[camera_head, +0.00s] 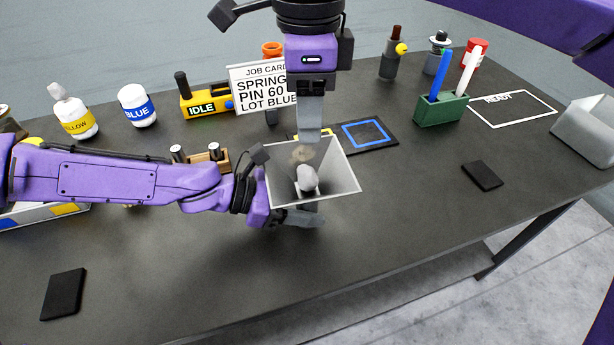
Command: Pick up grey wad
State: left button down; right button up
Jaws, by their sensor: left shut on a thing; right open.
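A grey wad (308,178) lies inside an open light-grey box (343,178) near the middle of the table. A smaller tan tuft (302,153) shows behind the wad, by the far side of the box. My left gripper (300,216) is at the near side of the box and appears shut on its near wall; its fingers are partly hidden. My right gripper (308,135) points down from above, just over the box's far edge, above the tuft and wad. It is open, though its finger gap is hard to see from here.
A job card (262,90) stands behind my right gripper, beside a yellow IDLE device (205,103). A blue-outlined dark pad (370,134) lies right of the box. A green pen holder (441,108) stands farther right. The front table is mostly clear.

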aim_at(306, 169)
notch_tip(306, 169, down, 11)
jog(key=shift+s, duration=0.1)
jog(key=shift+a, duration=0.1)
jog(key=c, duration=0.8)
